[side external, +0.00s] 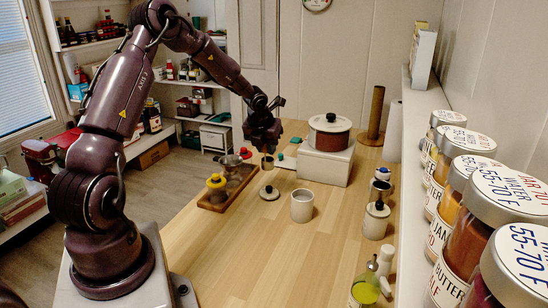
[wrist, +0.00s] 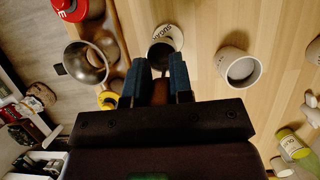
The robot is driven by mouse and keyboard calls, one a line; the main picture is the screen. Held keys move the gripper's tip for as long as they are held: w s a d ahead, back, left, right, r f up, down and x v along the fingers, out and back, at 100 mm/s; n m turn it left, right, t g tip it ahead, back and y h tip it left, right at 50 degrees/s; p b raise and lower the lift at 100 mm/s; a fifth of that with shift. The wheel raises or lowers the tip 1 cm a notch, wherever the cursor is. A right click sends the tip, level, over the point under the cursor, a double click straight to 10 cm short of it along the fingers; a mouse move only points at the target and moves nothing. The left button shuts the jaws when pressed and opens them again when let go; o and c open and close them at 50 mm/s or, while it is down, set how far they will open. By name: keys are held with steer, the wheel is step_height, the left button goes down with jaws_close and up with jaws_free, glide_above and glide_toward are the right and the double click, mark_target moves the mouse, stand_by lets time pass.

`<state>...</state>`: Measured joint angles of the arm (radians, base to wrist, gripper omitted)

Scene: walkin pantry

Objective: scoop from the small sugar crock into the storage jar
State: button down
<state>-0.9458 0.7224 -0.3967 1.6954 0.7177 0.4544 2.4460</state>
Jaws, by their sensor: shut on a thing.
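My gripper (side external: 265,140) is shut on the brown handle of a small metal scoop (side external: 267,162), held above the table between the tray and the white crock. In the wrist view the blue fingers (wrist: 156,88) grip the handle, and the scoop cup (wrist: 160,55) points away; its inside is dark and I cannot tell whether it holds sugar. An open white crock (side external: 302,205), likely the sugar crock, stands upright on the table, pale inside in the wrist view (wrist: 241,70).
A yellow-lidded jar (side external: 217,187) and a red lid (side external: 245,153) are at the tray. A round lid (side external: 269,193) lies flat near the crock. A red pot (side external: 329,132) stands on a white box. Bottles (side external: 366,287) and large labelled jars (side external: 475,195) line the right side.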

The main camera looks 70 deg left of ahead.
steer(key=s+d+r, duration=0.3)
steer(key=s+d, duration=0.2)
steer(key=s, duration=0.1)
steer(key=shift+w+d, duration=4.1)
steer(key=shift+w, duration=1.25)
step_height(320, 180, down, 8)
steer(key=shift+f, duration=0.4)
step_height(320, 180, up, 7)
steer(key=shift+f, duration=0.2)
